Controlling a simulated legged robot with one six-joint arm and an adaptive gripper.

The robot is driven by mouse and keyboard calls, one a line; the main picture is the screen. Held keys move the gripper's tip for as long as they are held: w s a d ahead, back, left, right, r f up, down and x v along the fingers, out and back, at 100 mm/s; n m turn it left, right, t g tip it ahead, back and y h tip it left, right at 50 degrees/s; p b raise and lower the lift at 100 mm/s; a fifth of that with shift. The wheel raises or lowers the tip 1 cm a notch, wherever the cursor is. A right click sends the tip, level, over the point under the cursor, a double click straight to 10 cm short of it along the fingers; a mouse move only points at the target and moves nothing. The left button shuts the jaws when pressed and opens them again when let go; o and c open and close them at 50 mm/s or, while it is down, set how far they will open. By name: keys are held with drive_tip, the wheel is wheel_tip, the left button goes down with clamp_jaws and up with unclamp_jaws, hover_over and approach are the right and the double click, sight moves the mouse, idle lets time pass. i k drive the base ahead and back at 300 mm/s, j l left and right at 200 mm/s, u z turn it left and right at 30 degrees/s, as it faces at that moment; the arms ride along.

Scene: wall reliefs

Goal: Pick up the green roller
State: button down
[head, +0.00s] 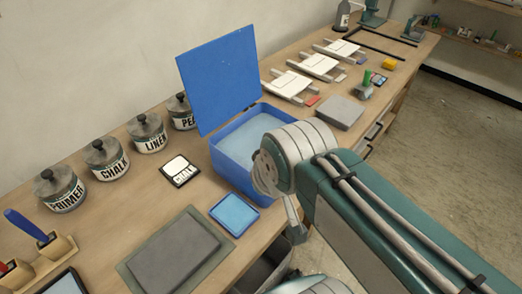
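A small upright green handle (367,76) stands on a grey-green block at the far right part of the bench. It may be the green roller, but it is too small to tell its full shape. My arm reaches in from the lower right, with its large joint in front of the blue box.
A blue box (232,168) with a raised lid (218,80) stands mid-bench. Labelled pots (106,160) line the wall. A grey slab (340,111), white racks (318,66) and a yellow block (389,64) lie farther back. A blue-handled tool (25,225) stands at the left. Floor is open at right.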

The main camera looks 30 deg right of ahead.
sight(363, 86)
drive_tip(key=k+z, duration=0.4)
drive_tip(key=k+l+z, duration=0.1)
drive_tip(key=z, duration=0.3)
drive_tip(key=l+z, duration=0.25)
drive_tip(key=z, duration=0.2)
